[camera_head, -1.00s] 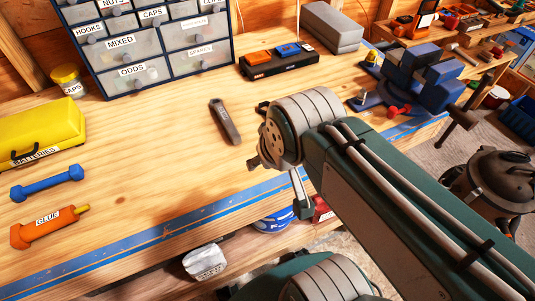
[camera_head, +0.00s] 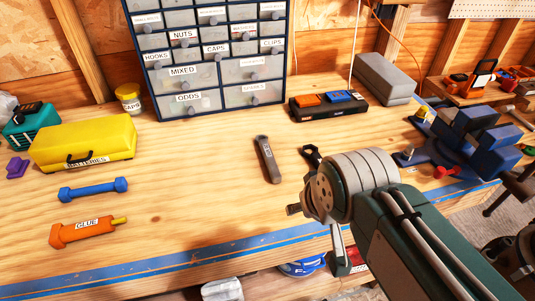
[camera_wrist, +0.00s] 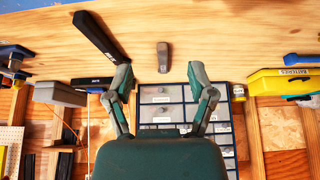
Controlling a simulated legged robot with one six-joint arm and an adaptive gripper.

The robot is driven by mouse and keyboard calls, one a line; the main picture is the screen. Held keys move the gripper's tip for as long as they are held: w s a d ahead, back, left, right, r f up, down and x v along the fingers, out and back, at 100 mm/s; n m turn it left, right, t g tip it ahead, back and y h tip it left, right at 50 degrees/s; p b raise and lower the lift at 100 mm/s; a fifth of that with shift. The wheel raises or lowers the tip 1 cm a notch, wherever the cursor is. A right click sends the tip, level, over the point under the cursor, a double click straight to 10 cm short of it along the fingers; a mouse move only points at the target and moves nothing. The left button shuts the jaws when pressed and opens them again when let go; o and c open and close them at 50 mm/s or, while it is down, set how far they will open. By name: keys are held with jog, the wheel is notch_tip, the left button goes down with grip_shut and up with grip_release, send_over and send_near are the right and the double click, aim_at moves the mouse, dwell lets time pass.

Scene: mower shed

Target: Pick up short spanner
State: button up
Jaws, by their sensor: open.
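A short dark grey tool (camera_head: 267,160) with a small pale label lies on the wooden bench, pointing toward the drawer cabinet. I take it for the short spanner; its label is too small to read. In the wrist view the same tool (camera_wrist: 162,57) shows between and beyond my fingertips, apart from them. My gripper (camera_wrist: 160,70) is open and empty, with a finger on each side of the picture.
A labelled drawer cabinet (camera_head: 215,72) stands behind. A black tray (camera_head: 328,107) with orange and blue items and a grey case (camera_head: 384,80) are back right; a blue vise (camera_head: 465,135) is right. Left lie a yellow case (camera_head: 84,142), blue bar (camera_head: 93,190) and orange glue tool (camera_head: 82,232).

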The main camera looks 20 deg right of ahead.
dwell(0.3)
jog(key=shift+o, duration=0.4)
jog(key=g, duration=0.6)
send_over(269, 156)
notch_tip(269, 156, down, 2)
jog(key=f, duration=0.1)
notch_tip(269, 156, down, 10)
jog(key=shift+f, duration=0.1)
grip_shut()
